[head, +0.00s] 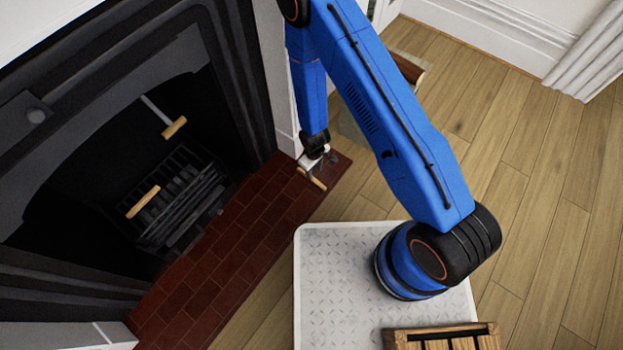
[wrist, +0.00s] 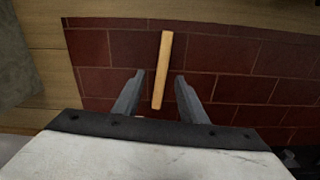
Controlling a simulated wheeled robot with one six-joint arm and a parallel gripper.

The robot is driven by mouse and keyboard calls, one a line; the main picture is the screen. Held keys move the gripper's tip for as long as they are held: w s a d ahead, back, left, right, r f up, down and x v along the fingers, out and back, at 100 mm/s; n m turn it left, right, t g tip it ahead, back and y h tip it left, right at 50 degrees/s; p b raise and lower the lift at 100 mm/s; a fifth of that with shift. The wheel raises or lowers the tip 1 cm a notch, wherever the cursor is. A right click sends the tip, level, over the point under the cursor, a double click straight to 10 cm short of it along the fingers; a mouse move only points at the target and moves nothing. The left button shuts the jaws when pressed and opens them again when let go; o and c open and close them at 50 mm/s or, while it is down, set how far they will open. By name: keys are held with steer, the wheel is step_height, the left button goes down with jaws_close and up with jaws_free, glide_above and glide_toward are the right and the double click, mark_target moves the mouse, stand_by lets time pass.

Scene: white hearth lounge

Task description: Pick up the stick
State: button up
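A light wooden stick (wrist: 162,68) lies on the dark red tiled hearth, seen in the wrist view. Its near end lies between the two fingers of my gripper (wrist: 154,88) in that picture, with a gap on each side. My gripper is open and empty. In the head view my gripper (head: 313,170) hangs over the hearth's far right end. The stick (head: 317,183) shows there just below the fingers, partly hidden. I cannot tell the exact height of the fingers above it.
The tiled hearth (head: 219,264) fronts a black fireplace. A dark grate (head: 181,202) inside has a wooden piece (head: 143,201) on it, and another wooden piece (head: 174,127) shows behind. A wooden crate (head: 392,338) sits on my base. Wooden floor (head: 545,200) at right is clear.

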steer(key=shift+w+a+f, duration=0.1)
steer(key=shift+a+f, duration=0.1)
steer(key=shift+f, duration=0.7)
steer(key=shift+w+a+f, duration=0.1)
steer(key=shift+a+f, duration=0.05)
steer(key=shift+f, duration=0.7)
steer(key=shift+a+f, duration=0.2)
steer(key=shift+f, duration=0.7)
jaws_close()
